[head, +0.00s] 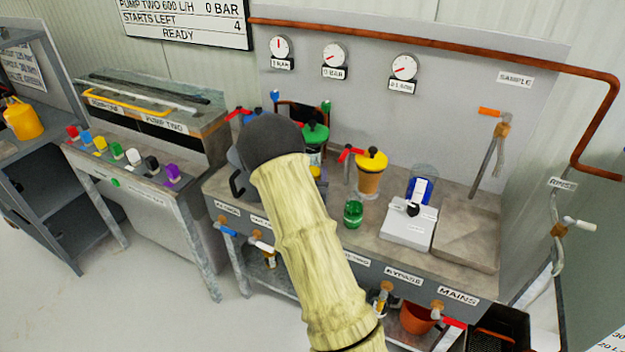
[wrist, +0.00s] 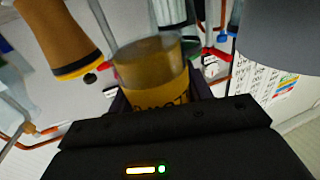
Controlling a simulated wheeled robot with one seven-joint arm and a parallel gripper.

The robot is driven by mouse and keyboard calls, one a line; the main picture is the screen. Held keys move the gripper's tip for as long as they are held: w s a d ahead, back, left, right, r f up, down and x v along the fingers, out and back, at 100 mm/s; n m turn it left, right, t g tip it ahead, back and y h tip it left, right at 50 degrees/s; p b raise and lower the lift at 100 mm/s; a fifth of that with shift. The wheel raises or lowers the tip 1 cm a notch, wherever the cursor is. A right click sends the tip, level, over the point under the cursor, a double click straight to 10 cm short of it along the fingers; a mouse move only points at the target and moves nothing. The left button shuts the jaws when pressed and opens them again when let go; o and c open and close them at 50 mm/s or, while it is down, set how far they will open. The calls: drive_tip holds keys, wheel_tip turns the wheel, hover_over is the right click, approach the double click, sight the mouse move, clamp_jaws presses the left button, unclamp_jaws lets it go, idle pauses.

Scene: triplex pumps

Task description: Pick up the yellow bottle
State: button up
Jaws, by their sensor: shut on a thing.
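In the wrist view, a yellow bottle (wrist: 155,80) with dark lettering sits between the fingers of my gripper (wrist: 157,98). The fingers are shut on its sides. The lettering is partly hidden by the gripper body. In the head view, my arm covers the gripper and most or all of the bottle, above the left part of the bench. I cannot tell from these frames whether the bottle touches the bench.
The grey bench (head: 400,262) holds a yellow-capped amber cylinder (head: 370,180), a green-capped cylinder (head: 315,135), a green cup (head: 353,212) and a white device (head: 408,226). A yellow can (head: 22,119) stands at far left. A copper pipe (head: 440,45) runs along the back panel.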

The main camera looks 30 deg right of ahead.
drive_tip(key=shift+r, duration=0.65)
idle(0.4)
